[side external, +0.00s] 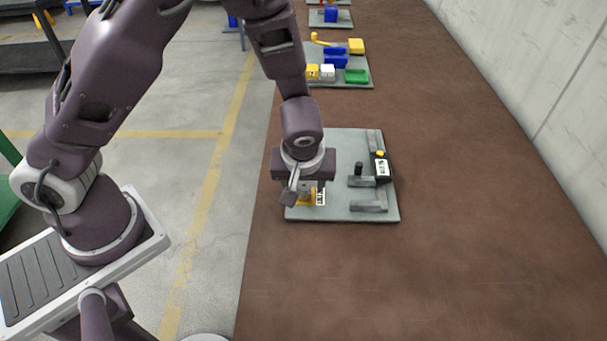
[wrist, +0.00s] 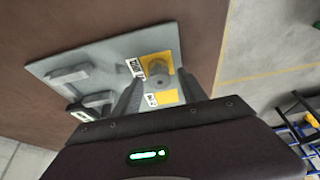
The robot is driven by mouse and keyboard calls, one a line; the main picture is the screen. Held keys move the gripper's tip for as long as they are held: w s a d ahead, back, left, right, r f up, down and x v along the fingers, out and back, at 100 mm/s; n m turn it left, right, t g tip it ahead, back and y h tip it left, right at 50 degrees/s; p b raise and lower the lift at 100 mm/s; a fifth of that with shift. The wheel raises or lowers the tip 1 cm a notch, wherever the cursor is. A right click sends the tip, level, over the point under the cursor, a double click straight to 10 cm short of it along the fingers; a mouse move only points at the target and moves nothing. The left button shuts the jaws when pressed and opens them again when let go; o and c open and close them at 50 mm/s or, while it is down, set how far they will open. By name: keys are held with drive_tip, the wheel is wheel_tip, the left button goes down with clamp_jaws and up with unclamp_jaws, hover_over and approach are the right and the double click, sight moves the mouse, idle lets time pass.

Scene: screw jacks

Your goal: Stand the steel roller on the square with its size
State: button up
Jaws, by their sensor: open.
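The steel roller (wrist: 157,79) is a grey cylinder, seen from above in the wrist view. It stands at the yellow squares, between my gripper's fingers. One yellow square (wrist: 152,60) with a white label lies behind it, and a second yellow square (wrist: 169,97) with a label lies nearer the wrist. The roller partly covers the yellow, so its exact seat is hard to tell. My gripper (side external: 304,193) is open, low over the left part of the grey-green plate (side external: 337,208), its fingers on either side of the roller. In the side view it hides most of the roller.
Grey blocks (side external: 369,206) and a black piece with a white label and yellow knob (side external: 381,154) stand on the plate's right side. Another plate with coloured parts (side external: 340,75) lies farther back. The brown table (side external: 450,260) is clear in front and right.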

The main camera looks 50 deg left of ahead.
drive_tip(key=v, duration=1.1)
drive_tip(key=s+a+r+m+t+h, duration=0.1)
drive_tip(key=s+a+r+m, duration=0.2)
drive_tip(key=s+r, duration=0.4)
drive_tip(key=s+a+r+m+t+h, duration=0.1)
drive_tip(key=s+a+r+m, duration=0.3)
drive_tip(key=s, duration=0.6)
drive_tip(key=shift+a+r+m+h, duration=0.3)
drive_tip(key=shift+r+m+h, duration=0.5)
drive_tip(key=shift+r, duration=1.1)
